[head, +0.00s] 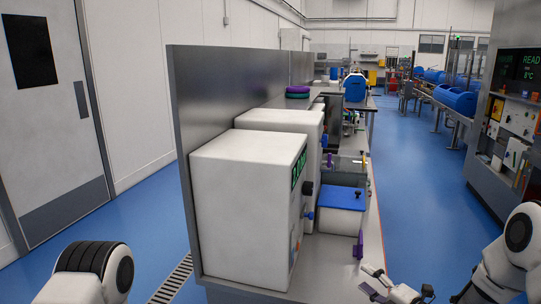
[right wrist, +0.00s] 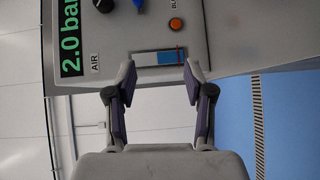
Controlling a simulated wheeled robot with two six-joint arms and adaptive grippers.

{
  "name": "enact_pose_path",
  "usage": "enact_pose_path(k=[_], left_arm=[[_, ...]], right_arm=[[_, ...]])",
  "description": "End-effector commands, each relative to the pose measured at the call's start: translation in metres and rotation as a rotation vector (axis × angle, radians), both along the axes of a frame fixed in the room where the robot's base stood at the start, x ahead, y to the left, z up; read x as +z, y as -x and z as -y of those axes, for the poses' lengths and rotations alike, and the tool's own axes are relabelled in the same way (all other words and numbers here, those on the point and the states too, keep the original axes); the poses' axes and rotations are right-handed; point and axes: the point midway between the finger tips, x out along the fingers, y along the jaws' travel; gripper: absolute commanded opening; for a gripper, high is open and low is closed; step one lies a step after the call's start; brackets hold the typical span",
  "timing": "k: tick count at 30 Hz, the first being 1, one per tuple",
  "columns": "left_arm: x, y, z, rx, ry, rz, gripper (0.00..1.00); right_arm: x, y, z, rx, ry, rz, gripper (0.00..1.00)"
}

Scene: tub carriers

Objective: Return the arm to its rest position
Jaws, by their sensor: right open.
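My right gripper (head: 372,281) is at the bottom of the head view, by the front right edge of the bench (head: 345,278). Its jaws are open and apart. In the right wrist view the two purple-padded fingers (right wrist: 159,72) are spread with nothing between them. Beyond them is a white panel (right wrist: 225,35) with a green "2.0 bar" display, knobs and an orange button. My right arm comes in at the lower right of the head view. A link of my left arm shows at the lower left; the left gripper is out of view.
White machine boxes (head: 237,205) stand on the bench against a grey back panel (head: 185,150). A blue-lidded white tub (head: 341,212) is beside them. Blue floor (head: 415,200) lies open to the right, up to a grey machine (head: 480,175) with displays.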

Motion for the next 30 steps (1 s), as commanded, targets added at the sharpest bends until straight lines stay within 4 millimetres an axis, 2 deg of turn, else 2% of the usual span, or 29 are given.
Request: enact_pose_path(k=[3, 8, 11, 14, 17, 19, 21, 24, 27, 30], left_arm=[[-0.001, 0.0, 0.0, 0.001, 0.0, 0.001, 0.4], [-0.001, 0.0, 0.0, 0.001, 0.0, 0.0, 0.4], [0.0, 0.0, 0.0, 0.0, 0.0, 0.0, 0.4], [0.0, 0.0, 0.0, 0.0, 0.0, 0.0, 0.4], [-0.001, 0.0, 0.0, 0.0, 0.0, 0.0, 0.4], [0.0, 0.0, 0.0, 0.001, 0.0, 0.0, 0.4], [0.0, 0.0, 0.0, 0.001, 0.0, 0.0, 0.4], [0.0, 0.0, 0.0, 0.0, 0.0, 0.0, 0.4], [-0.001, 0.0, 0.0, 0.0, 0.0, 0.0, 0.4], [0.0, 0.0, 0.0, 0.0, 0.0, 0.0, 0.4]], right_arm=[[-0.032, 0.018, -0.019, 0.017, 0.003, -0.08, 0.53], [-0.08, 0.05, -0.037, -0.002, -0.005, -0.246, 0.53], [-0.117, 0.08, -0.047, -0.046, -0.043, -0.416, 0.53], [-0.159, 0.124, -0.052, -0.137, -0.108, -0.65, 0.53], [-0.205, 0.192, -0.052, -0.325, -0.211, -0.971, 0.53], [-0.229, 0.252, -0.044, -0.54, -0.305, -1.211, 0.53], [-0.241, 0.311, -0.031, -0.83, -0.421, -1.414, 0.53], [-0.238, 0.373, -0.009, -1.291, -0.635, -1.554, 0.53], [-0.237, 0.392, -0.001, -1.557, -0.803, -1.557, 0.53], [-0.237, 0.394, -0.001, -1.633, -0.884, -1.548, 0.53]])
